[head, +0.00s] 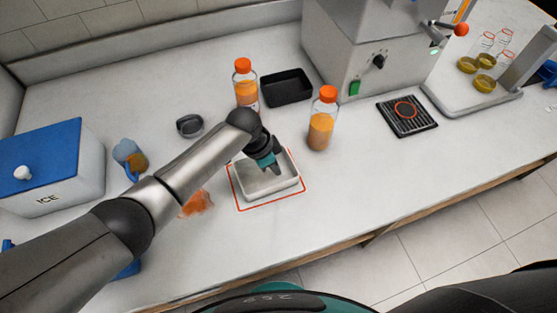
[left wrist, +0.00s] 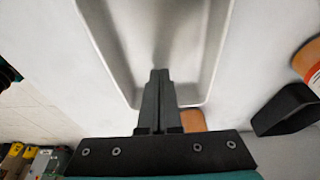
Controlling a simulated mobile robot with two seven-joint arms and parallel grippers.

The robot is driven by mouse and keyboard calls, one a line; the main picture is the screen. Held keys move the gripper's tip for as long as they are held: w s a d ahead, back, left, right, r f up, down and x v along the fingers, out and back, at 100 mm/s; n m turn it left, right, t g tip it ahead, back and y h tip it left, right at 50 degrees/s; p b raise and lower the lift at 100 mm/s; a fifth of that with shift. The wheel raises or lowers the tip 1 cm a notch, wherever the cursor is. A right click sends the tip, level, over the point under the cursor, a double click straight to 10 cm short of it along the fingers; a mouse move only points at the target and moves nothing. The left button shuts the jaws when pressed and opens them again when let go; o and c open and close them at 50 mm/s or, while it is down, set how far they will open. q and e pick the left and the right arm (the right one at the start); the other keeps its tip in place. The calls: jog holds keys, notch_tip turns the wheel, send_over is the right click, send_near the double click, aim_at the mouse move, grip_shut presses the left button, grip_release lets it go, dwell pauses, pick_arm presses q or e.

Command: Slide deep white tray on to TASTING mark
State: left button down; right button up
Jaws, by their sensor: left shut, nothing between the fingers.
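The deep white tray (head: 252,195) sits on the white counter within a red outlined mark (head: 270,204). The red line shows along the tray's left, front and right sides. My arm hides part of the far side, and I cannot read any word on the mark. My left gripper (head: 276,169) points down into the tray's open top, with its fingers together and empty. The left wrist view shows the shut fingers (left wrist: 158,90) in front of the pale tray (left wrist: 205,60); contact with its wall cannot be told. My right gripper is not in view.
Orange-capped bottles stand behind (head: 245,85) and right (head: 321,120) of the tray. A black tray (head: 287,87) lies behind. An orange smear (head: 197,204), blue jug (head: 130,157) and ICE box (head: 55,165) are left. The juicer (head: 375,45) is at the back; counter front right is clear.

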aim_at(266, 177)
pick_arm(q)
jog(key=a+r, duration=0.1)
jog(key=a+r+p, duration=0.1)
jog(key=shift+s+a+r, duration=0.2)
jog(key=shift+a+r, duration=0.05)
jog(key=shift+r, duration=0.15)
jog(key=p+v, duration=0.1)
jog(key=v, duration=0.6)
jog(key=shift+d, duration=0.25)
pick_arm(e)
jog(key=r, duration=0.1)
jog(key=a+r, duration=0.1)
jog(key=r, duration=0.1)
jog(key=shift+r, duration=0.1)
pick_arm(q)
jog(key=shift+s, duration=0.1)
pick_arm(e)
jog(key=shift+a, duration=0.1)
